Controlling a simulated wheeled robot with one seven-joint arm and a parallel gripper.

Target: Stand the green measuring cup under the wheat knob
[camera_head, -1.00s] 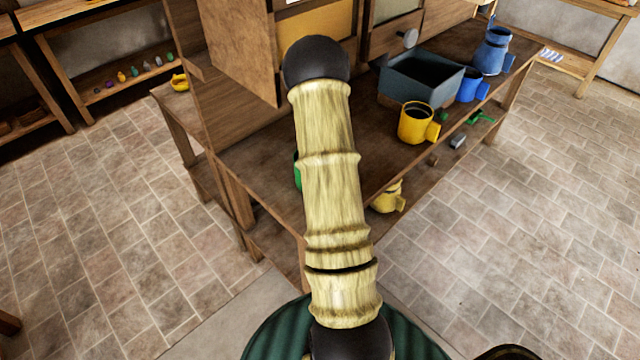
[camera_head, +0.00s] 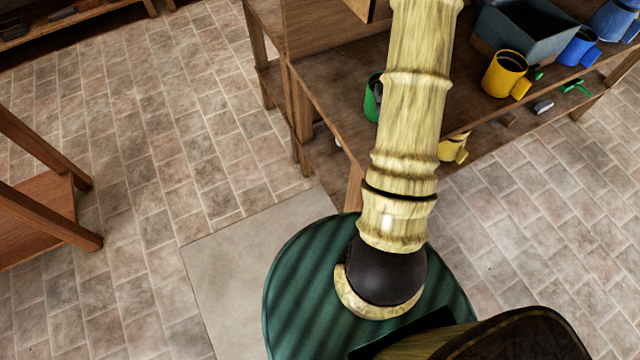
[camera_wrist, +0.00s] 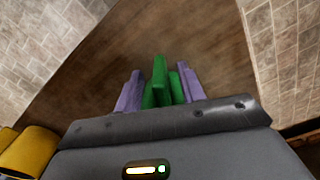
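The green measuring cup (camera_head: 372,98) stands on the wooden bench in the head view, left of my arm. The arm covers much of it, and its dark opening shows at the top. My gripper (camera_wrist: 160,88) shows in the wrist view with purple fingers pointing at the wooden top. Green parts (camera_wrist: 159,84) lie between the fingers, apparently of the green cup. Whether the fingers press on them I cannot tell. In the head view my gripper is hidden behind the arm. I see no wheat knob in the current views.
A yellow cup (camera_head: 503,74), a grey-blue bin (camera_head: 520,42) and blue cups (camera_head: 577,50) stand to the right on the bench. Another yellow cup (camera_head: 452,149) shows near the bench's front edge. A wooden stand (camera_head: 40,205) is at left. The tiled floor between is clear.

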